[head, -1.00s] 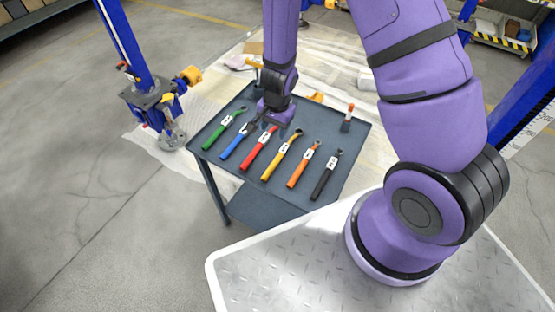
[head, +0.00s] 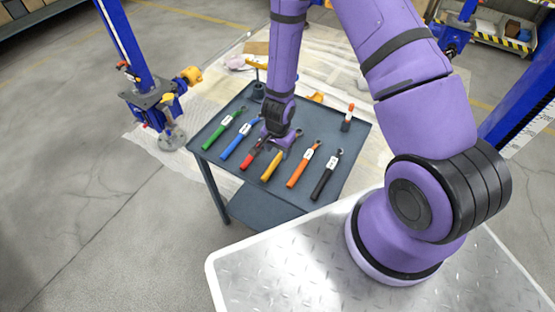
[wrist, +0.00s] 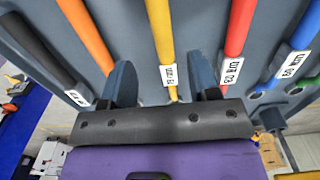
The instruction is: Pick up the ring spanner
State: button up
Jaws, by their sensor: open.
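Several hand tools with coloured handles lie in a row on the grey table top (head: 345,165): green (head: 213,137), blue (head: 235,147), red (head: 249,162), yellow (head: 269,169), orange (head: 298,173) and black (head: 321,184). Each visible handle has a white label. Their heads are small, so I cannot tell surely which is the ring spanner. My gripper (head: 279,146) is low over the yellow-handled tool. In the wrist view my gripper (wrist: 163,75) is open, with the yellow handle (wrist: 159,28) between its fingers, not gripped. The yellow tool's head is mostly hidden behind the gripper body there.
The red handle (wrist: 239,25) and orange handle (wrist: 84,32) lie close on either side of my fingers. An orange-topped dark item (head: 347,118) stands at the table's right rear. Blue posts with jack parts (head: 150,102) stand beyond the table.

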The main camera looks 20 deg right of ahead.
aim_at(278, 157)
jog(key=shift+w+f, duration=0.15)
jog(key=shift+f, duration=1.15)
jog(key=shift+w+f, duration=0.15)
jog(key=shift+f, duration=1.1)
grip_shut()
